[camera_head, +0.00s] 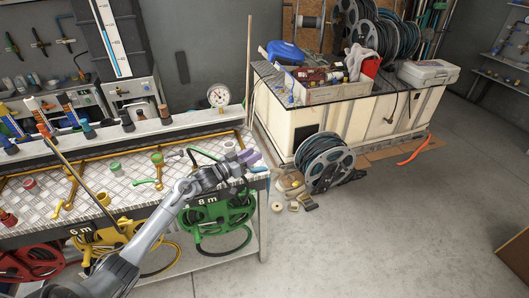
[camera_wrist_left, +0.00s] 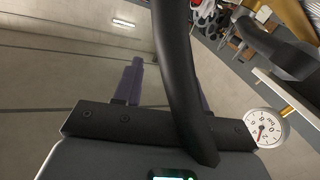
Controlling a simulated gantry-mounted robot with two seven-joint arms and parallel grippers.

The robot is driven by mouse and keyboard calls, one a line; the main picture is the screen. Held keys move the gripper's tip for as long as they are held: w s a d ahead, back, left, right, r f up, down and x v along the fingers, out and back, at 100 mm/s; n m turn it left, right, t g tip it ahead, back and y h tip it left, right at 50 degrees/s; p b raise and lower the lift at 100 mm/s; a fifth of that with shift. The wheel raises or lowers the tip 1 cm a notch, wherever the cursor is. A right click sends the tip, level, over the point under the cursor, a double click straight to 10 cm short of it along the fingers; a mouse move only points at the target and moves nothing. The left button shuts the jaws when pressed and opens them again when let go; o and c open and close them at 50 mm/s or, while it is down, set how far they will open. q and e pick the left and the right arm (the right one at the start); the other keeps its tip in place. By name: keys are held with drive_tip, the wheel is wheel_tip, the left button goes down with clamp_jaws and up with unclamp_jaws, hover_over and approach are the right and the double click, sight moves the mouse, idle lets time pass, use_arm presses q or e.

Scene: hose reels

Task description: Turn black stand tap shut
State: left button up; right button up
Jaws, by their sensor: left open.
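My left gripper (camera_head: 250,157), with purple fingers, is at the right end of the checker-plate bench, reached by my arm from the lower left. It is open, its fingers apart in the left wrist view. A dark curved bar (camera_wrist_left: 178,70) crosses close to that camera; I cannot tell whether it is part of the black stand tap. I cannot pick out the black tap with certainty in the head view; my gripper and wrist cover part of that end of the bench. A green tap (camera_head: 146,181) stands left of my wrist. My right gripper is not in view.
A pressure gauge (camera_head: 218,96) stands behind the bench and also shows in the left wrist view (camera_wrist_left: 263,128). A green hose reel (camera_head: 218,218) and a yellow one (camera_head: 97,238) hang on the bench front. A grey hose reel (camera_head: 325,163) stands on the floor. Floor at right is largely clear.

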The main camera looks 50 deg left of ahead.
use_arm(q)
drive_tip(key=w+d+r, duration=0.1)
drive_tip(key=d+r, duration=0.2)
drive_tip(key=d, duration=0.2)
drive_tip(key=shift+w+d+r, duration=0.35)
drive_tip(key=shift+w, duration=0.05)
